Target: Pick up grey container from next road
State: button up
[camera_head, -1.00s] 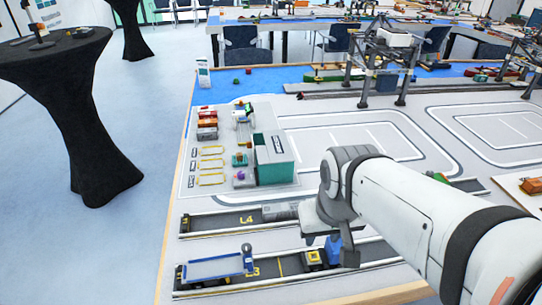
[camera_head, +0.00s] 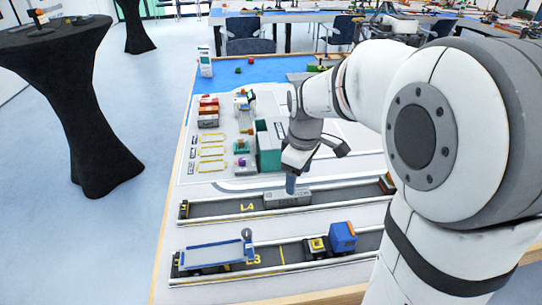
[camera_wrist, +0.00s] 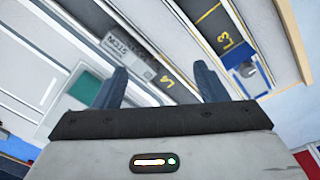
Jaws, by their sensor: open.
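The grey container (camera_head: 287,198) lies on the L4 road (camera_head: 225,211) in the head view, near the road's middle. It also shows in the wrist view (camera_wrist: 128,50) with dark lettering on it, beside the yellow L4 mark. My gripper (camera_head: 291,182) is just above the container in the head view, with a fingertip in front of part of it. In the wrist view my gripper (camera_wrist: 160,72) has its two fingers wide apart and nothing between them. The container lies ahead of the left finger there, and I cannot tell the exact height gap.
A teal building (camera_head: 269,147) stands close behind the grey container.

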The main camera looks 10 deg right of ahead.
aim_at(287, 198)
jog(key=w+f+n+b, duration=0.1)
jog(key=w+f+n, duration=0.1)
jog(key=w+f, duration=0.1)
jog(key=w+f+n+b, duration=0.1)
jog(key=w+f+n, duration=0.2)
jog(key=w+f, duration=0.1)
jog(key=w+f+n+g, duration=0.1)
jog(key=w+f+n, duration=0.1)
jog(key=w+f, duration=0.2)
jog(key=shift+w+a+n+b, duration=0.1)
jog(key=shift+w+n+b, duration=0.25)
jog(key=shift+n+b, duration=0.05)
notch_tip(287, 198, down, 8)
jog(key=shift+r, duration=0.2)
jog(key=shift+c, duration=0.4)
jog(key=c, duration=1.1)
